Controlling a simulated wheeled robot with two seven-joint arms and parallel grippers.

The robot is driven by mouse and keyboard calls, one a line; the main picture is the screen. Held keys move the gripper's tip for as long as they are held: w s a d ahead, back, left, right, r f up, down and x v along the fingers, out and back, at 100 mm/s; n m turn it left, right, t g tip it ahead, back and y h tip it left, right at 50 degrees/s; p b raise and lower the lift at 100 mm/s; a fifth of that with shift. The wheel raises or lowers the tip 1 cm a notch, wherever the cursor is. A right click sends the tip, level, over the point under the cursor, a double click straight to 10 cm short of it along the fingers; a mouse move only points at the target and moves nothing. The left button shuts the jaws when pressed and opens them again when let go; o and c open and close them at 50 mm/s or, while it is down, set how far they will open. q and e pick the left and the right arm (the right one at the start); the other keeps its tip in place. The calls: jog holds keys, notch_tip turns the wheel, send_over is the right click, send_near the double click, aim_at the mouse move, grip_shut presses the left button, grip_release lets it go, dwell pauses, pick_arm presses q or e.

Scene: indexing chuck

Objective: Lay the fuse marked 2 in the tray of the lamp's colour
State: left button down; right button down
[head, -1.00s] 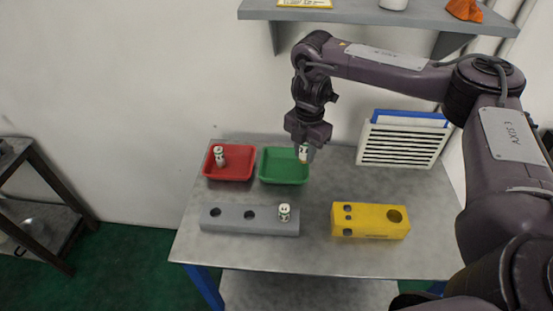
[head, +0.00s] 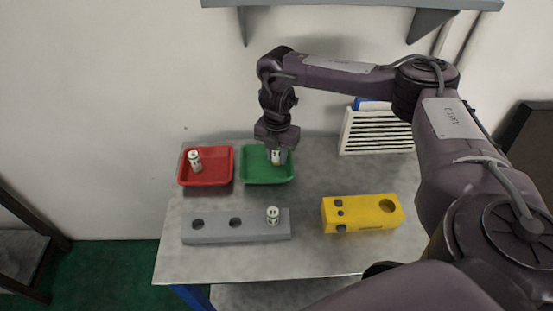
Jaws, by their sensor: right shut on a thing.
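My right gripper (head: 277,147) is shut on a small white fuse (head: 276,157) and holds it upright over the right part of the green tray (head: 252,179). I cannot tell whether the fuse touches the tray floor, and its mark is too small to read. A red tray (head: 221,180) stands just left of the green one, with a white fuse (head: 194,161) standing in it. A grey block (head: 215,234) in front has two empty holes and a third fuse (head: 273,215) in its right hole. No lit lamp is clear to me. My left gripper is out of view.
A yellow block (head: 368,214) with several holes stands at the right of the metal table (head: 308,258). A white slatted rack (head: 372,132) stands at the back right. A grey shelf (head: 340,4) hangs on the wall above.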

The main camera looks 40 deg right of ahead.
jog(key=shift+f, duration=1.1)
jog(key=shift+f, duration=0.15)
jog(key=c, duration=1.5)
grip_release()
jog(key=shift+o, duration=0.2)
notch_tip(320, 180, up, 8)
jog(key=shift+p, duration=0.45)
